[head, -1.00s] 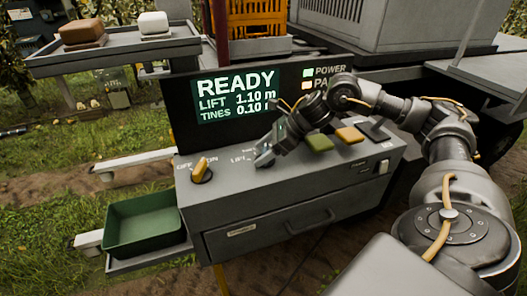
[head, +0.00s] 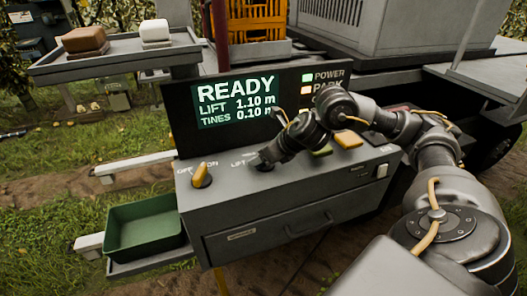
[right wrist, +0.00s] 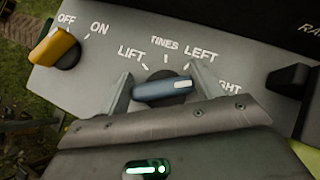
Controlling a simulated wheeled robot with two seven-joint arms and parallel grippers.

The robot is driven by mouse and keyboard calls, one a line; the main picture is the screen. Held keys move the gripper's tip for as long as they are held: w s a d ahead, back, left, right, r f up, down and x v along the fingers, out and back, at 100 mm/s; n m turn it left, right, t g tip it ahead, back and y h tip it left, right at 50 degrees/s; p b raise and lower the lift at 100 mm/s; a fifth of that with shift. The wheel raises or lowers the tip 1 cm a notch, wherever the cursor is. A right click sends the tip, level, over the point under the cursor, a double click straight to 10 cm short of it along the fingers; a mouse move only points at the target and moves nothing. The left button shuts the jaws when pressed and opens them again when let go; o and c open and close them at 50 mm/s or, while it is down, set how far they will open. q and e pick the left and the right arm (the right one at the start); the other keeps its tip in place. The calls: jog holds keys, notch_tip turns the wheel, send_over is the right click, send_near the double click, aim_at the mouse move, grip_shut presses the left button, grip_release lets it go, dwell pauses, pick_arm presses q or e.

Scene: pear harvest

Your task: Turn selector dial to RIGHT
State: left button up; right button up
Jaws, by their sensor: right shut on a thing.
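The selector dial (right wrist: 160,93) is a blue-grey knob with a white mark at its right end. It stands on the grey console among the labels LIFT, TINES, LEFT and a partly covered one ending in "GHT". The knob lies nearly level in the right wrist view, with the mark towards that covered label. My right gripper (right wrist: 162,80) is shut on the dial, one finger at each end of the knob. In the head view my right gripper (head: 263,162) is at the console top and hides the dial. My left gripper is not in view.
A yellow OFF/ON knob (head: 202,175) stands left of the dial. A screen (head: 236,99) reading READY rises behind. A green bin (head: 146,228) is at lower left.

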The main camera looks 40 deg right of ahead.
jog(key=shift+r, duration=0.1)
dwell(0.3)
jog(key=o, duration=1)
jog(key=v, duration=1)
jog(key=shift+s+r, duration=0.25)
jog(key=shift+s, duration=0.1)
jog(key=shift+w+m, duration=0.1)
jog(key=shift+m, duration=0.2)
